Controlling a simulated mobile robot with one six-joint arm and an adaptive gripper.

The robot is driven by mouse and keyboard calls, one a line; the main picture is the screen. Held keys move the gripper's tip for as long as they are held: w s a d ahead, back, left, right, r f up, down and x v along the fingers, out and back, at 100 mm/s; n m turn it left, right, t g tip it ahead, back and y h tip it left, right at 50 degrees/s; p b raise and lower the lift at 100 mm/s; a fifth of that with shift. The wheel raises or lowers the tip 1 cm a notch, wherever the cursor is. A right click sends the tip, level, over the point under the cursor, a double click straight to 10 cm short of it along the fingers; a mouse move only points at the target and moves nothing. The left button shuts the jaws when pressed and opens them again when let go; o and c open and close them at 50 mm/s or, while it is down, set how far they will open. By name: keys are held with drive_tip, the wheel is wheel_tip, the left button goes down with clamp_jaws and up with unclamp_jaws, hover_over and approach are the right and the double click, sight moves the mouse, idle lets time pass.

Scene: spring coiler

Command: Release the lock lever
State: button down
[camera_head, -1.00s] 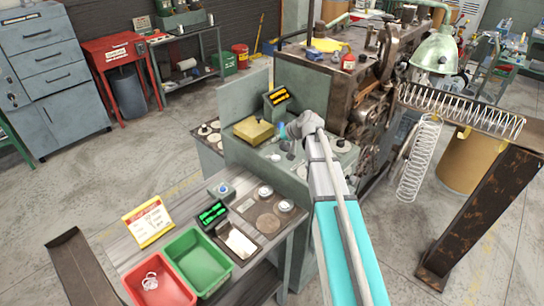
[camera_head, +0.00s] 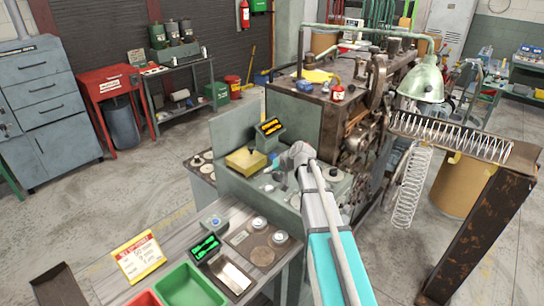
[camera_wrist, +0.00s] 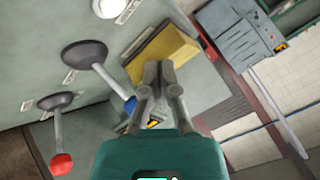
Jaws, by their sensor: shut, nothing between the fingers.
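Two levers stand on the grey machine panel in the wrist view. One has a dark round base and a red knob (camera_wrist: 62,164). The other has a dark round base and a blue knob (camera_wrist: 130,105). I cannot tell which is the lock lever. My gripper (camera_wrist: 161,68) is shut and empty, with its fingertips in front of the yellow block (camera_wrist: 178,42). The blue knob is just left of my fingers; I cannot tell whether they touch. In the head view my wrist largely hides the gripper and the levers on the spring coiler's panel.
A bench with a green tray (camera_head: 188,287) and a sign (camera_head: 139,257) stands in front at left. A coil spring (camera_head: 450,137) lies on a rusty stand at right.

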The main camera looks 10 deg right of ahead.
drive_tip(key=s+a+f+g+h, duration=0.1)
drive_tip(key=s+f+g+h, duration=0.2)
drive_tip(key=s, duration=1.1)
drive_tip(key=s+f+g+h, duration=0.3)
drive_tip(key=s, duration=1.1)
drive_tip(key=shift+s+a+f+n+g+b, duration=0.15)
drive_tip(key=shift+s+a+n+g+b, duration=0.15)
drive_tip(key=shift+s+a+g+b, duration=0.1)
